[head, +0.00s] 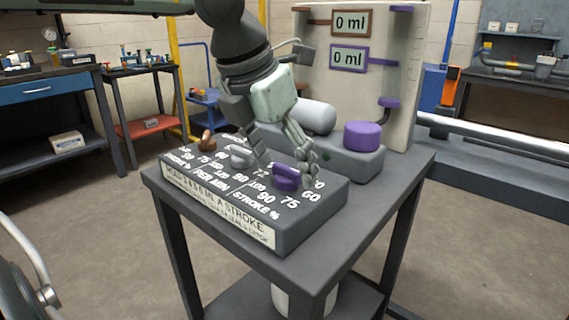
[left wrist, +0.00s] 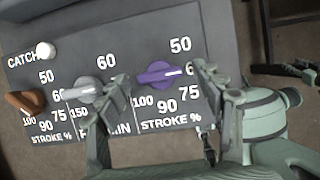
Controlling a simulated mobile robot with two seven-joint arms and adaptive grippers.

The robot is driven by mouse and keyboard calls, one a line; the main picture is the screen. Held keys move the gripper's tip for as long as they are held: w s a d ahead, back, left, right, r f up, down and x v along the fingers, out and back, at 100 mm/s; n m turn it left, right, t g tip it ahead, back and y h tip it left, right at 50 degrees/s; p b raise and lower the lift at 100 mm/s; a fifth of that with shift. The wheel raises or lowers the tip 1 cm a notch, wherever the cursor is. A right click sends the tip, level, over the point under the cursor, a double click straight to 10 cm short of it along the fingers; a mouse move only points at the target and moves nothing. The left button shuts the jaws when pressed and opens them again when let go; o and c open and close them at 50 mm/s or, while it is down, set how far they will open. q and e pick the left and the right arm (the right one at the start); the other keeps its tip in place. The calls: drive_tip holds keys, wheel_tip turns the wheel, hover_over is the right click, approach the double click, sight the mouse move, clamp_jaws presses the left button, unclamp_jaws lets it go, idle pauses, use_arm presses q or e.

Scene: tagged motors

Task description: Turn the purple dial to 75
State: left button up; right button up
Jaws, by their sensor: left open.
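The purple dial (head: 286,178) sits at the right end of the sloped dark control panel (head: 310,222), labelled STROKE %. In the left wrist view the purple dial (left wrist: 158,76) has a white mark pointing right, toward the partly hidden 60; the 75 is printed just below that. My left gripper (head: 287,174) is open, its fingers low over the panel on either side of the purple dial. The left wrist view shows the left gripper (left wrist: 161,84) with a gap between each finger and the dial. My right gripper is not in view.
A grey dial (head: 238,156) and a brown dial (head: 207,141) stand left of the purple one; a white knob (left wrist: 45,50) is near CATCH. Behind are a purple-capped motor unit (head: 362,136) and a board with two displays reading 0 ml (head: 349,58). The table's front right (head: 375,205) is clear.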

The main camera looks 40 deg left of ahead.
use_arm(q)
drive_tip(key=shift+w+f, duration=0.1)
drive_tip(key=shift+f, duration=0.1)
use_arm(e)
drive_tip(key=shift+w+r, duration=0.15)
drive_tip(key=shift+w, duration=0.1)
use_arm(q)
drive_tip(key=shift+c, duration=0.3)
drive_tip(key=c, duration=1.1)
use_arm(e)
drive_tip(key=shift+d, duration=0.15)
